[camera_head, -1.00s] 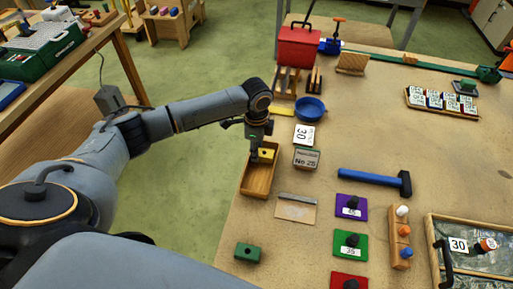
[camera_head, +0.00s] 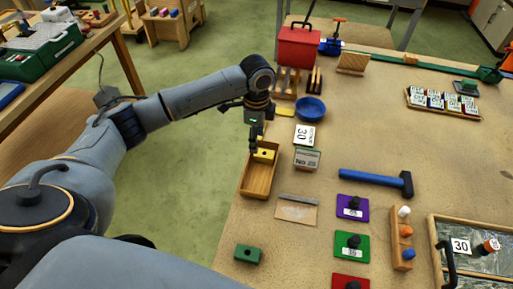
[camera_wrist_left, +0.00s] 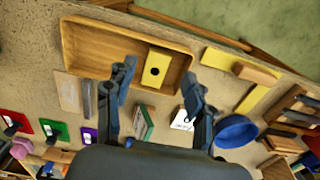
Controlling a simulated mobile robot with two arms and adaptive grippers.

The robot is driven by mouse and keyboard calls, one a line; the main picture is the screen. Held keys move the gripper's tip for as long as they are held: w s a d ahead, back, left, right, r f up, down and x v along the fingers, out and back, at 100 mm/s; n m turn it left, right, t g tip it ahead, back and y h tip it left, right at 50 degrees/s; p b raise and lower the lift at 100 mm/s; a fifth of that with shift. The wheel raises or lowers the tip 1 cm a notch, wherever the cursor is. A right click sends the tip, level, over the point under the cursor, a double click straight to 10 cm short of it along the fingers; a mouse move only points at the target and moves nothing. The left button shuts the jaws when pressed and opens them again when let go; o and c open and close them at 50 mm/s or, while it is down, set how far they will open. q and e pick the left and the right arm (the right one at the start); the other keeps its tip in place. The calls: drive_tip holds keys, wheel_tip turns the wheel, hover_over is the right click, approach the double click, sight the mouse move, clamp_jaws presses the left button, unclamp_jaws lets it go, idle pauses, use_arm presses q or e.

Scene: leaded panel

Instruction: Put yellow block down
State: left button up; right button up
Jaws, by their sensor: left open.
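The yellow block (camera_head: 264,155) with a dark hole lies in the far end of a wooden tray (camera_head: 246,188). In the left wrist view the yellow block (camera_wrist_left: 156,68) rests inside the tray (camera_wrist_left: 88,50), near one end. My left gripper (camera_head: 254,146) is just above the block, apart from it. My right gripper is in neither view.
A green block (camera_head: 247,253) sits nearer. A blue hammer (camera_head: 375,181) and knobbed purple plate (camera_head: 352,208) are further right. Bare table lies beyond the hammer.

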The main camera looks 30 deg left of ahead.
use_arm(q)
wheel_tip(320, 180, up, 6)
drive_tip(key=shift+r+b, duration=0.2)
drive_tip(key=shift+b, duration=0.2)
idle(0.3)
